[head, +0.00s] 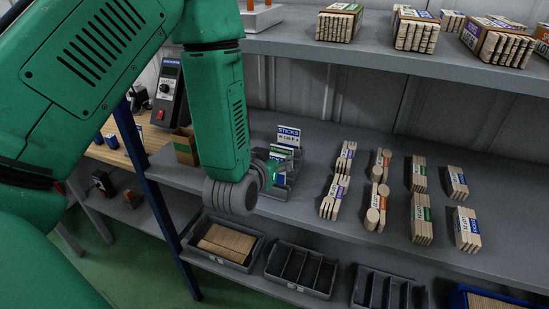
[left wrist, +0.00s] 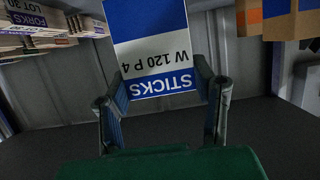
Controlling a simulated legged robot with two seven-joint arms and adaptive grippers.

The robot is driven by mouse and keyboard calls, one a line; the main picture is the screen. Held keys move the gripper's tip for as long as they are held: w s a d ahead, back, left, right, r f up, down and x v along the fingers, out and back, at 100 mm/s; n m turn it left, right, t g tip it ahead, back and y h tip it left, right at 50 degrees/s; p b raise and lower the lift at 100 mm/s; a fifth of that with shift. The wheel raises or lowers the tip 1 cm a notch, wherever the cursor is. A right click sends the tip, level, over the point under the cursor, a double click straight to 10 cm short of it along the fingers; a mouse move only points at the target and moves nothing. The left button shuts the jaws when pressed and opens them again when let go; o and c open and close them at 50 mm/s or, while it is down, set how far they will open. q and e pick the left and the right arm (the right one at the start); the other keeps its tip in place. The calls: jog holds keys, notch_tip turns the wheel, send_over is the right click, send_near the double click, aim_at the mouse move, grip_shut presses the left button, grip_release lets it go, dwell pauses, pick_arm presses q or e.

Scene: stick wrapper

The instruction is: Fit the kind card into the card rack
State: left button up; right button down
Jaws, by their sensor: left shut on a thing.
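The kind card (head: 288,137), blue and white and printed "STICKS W 120 P 4", stands upright above the middle shelf. My left gripper (head: 280,166) is shut on it, and the card fills the space between the fingers in the left wrist view (left wrist: 152,50), where its print is upside down. The grey card rack (head: 292,176) is at the gripper, partly hidden by it. A green-topped card (head: 280,152) and a blue patch show low by the rack. Whether the kind card touches the rack I cannot tell. My right gripper is not in view.
Wooden-piece bundles (head: 344,160) stand in rows on the middle shelf (head: 395,235) to the right. More bundles (head: 340,22) are on the upper shelf overhead. Grey bins (head: 301,268) sit below. A cardboard box (head: 186,147) stands left of my arm.

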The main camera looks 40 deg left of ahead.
pick_arm(q)
jog(key=shift+f+b, duration=1.4)
jog(key=shift+f, duration=0.5)
jog(key=o, duration=1.3)
jog(key=shift+r, duration=0.15)
jog(key=shift+r, duration=0.25)
notch_tip(320, 180, up, 9)
jog(key=shift+r, duration=0.1)
